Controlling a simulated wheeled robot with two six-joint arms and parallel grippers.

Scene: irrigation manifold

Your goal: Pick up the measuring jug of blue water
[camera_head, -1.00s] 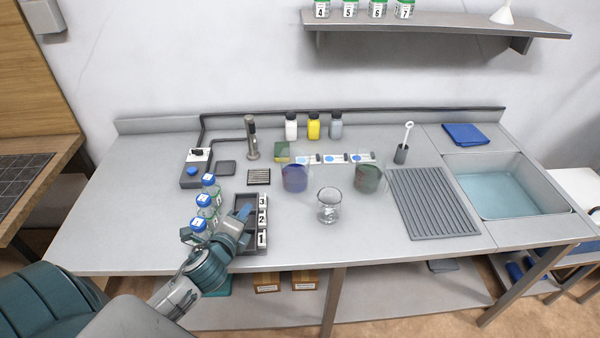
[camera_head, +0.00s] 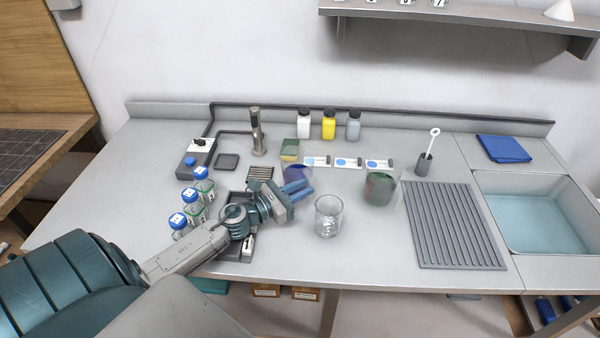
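The measuring jug of blue water (camera_head: 296,172) stands on the grey bench just left of the middle, and its lower front is hidden behind my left gripper. My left gripper (camera_head: 302,189) is in front of the jug, its blue fingers pointing right. The two fingers show apart, with nothing seen between them. I cannot tell whether they touch the jug. My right gripper is not in view.
An empty glass beaker (camera_head: 328,217) stands close to the right of my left gripper. A jug of dark green liquid (camera_head: 380,189) is farther right, beside a ribbed draining mat (camera_head: 452,225). Blue-capped bottles (camera_head: 196,204) and a dark tray (camera_head: 247,250) are near my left arm.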

